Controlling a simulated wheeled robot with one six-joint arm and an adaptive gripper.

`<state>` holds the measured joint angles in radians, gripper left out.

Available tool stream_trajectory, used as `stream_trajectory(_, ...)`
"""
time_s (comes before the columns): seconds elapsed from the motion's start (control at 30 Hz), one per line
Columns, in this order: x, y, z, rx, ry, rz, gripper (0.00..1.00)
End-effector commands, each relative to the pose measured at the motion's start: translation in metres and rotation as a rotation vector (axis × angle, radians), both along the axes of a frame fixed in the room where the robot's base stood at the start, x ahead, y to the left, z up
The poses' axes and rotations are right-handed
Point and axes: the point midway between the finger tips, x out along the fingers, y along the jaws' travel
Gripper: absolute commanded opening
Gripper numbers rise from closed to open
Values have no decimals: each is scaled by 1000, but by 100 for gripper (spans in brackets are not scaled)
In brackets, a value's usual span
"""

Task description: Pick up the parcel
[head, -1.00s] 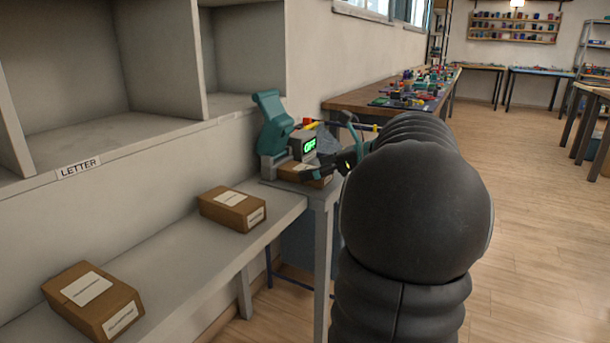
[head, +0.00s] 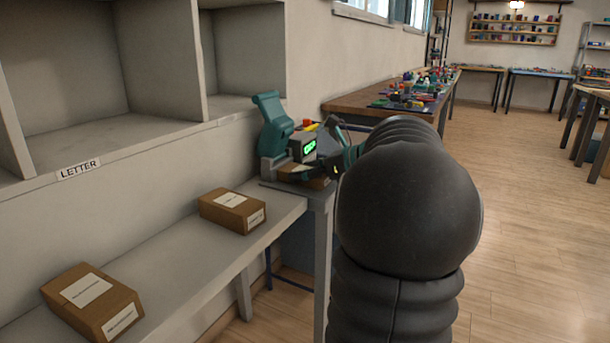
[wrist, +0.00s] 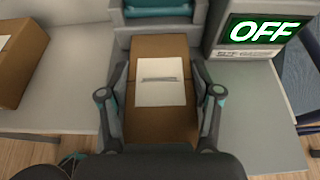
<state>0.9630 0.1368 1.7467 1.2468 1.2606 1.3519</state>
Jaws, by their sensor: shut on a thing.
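The parcel (wrist: 160,120) is a brown cardboard box with a white label on top. In the wrist view it lies between the two fingers of my gripper (wrist: 160,82), which are shut on its left and right sides. In the head view the parcel (head: 318,184) is mostly hidden behind my gripper (head: 318,172). It is at the far end of the grey shelf, in front of a teal and grey machine (head: 273,128). I cannot tell whether it rests on the surface.
Two more brown boxes lie on the grey shelf, a middle one (head: 232,211) and a near one (head: 92,301). The machine's display (wrist: 264,31) reads OFF. Cubbies marked LETTER (head: 78,169) are above the shelf. Wooden floor is clear at right.

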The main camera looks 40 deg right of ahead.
Motion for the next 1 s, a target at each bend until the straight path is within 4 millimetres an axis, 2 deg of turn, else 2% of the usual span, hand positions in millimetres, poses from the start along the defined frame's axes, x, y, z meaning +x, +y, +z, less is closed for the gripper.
stream_trajectory(0.27,0,0,12,-3,-1,1,24)
stream_trajectory(0.47,0,0,42,-4,-2,1,24)
stream_trajectory(0.8,-51,-44,81,-3,-1,-4,24)
stream_trajectory(1.0,-75,-64,99,-1,0,-2,24)
